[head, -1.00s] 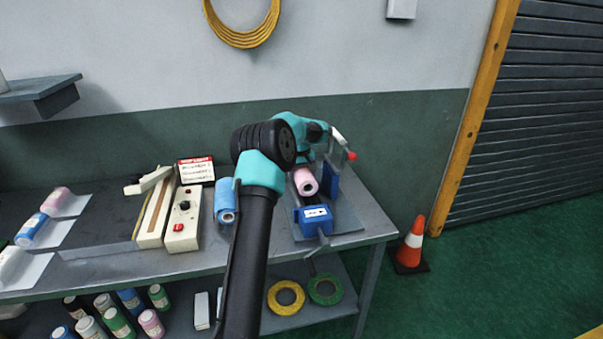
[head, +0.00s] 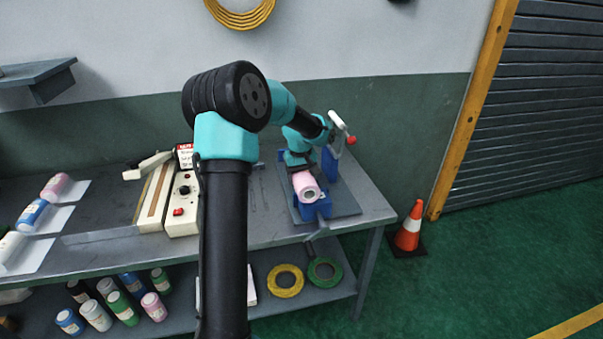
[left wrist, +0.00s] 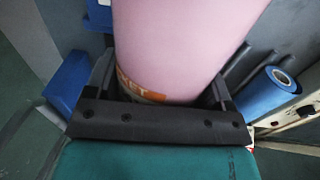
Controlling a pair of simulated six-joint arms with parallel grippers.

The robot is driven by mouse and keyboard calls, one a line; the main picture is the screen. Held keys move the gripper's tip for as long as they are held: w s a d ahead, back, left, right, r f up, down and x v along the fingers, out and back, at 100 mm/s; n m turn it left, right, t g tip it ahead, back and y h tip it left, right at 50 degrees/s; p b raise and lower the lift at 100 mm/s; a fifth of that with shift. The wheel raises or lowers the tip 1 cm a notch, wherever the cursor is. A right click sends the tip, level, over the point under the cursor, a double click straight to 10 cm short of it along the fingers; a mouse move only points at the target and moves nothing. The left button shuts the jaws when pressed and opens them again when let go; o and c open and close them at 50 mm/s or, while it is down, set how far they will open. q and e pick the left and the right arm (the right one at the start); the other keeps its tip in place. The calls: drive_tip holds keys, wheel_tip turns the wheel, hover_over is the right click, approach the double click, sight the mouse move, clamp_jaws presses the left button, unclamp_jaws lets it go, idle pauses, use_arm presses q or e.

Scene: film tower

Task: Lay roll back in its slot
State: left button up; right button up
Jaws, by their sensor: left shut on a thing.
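My left gripper (head: 302,172) is shut on a pink roll (head: 307,188). In the head view the roll's near end overlaps the front blue block (head: 318,211) of a stand; I cannot tell whether it touches it. The rear blue block (head: 330,164) stands behind to the right. In the left wrist view the pink roll (left wrist: 185,45) fills the space between the fingers, with an orange label near the gripper. The roll's far end is out of that view. My right gripper is not in view.
A cream control box (head: 182,205) is left of my arm. Rolls lie on pale sheets (head: 60,212) at far left. An orange cone (head: 409,230) stands on the floor at right.

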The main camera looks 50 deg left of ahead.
use_arm(q)
drive_tip(key=shift+a, duration=0.1)
idle(0.5)
drive_tip(key=s+a+f, duration=0.1)
drive_tip(key=s+a, duration=0.2)
drive_tip(key=a, duration=0.6)
drive_tip(key=s+a+f, duration=0.1)
drive_tip(key=s+a, duration=0.2)
drive_tip(key=a, duration=0.7)
drive_tip(key=shift+a, duration=0.3)
drive_tip(key=shift+f, duration=0.1)
drive_tip(key=shift+f, duration=2.75)
drive_tip(key=shift+f, duration=1.15)
drive_tip(key=o, duration=1.4)
drive_tip(key=shift+f, duration=0.1)
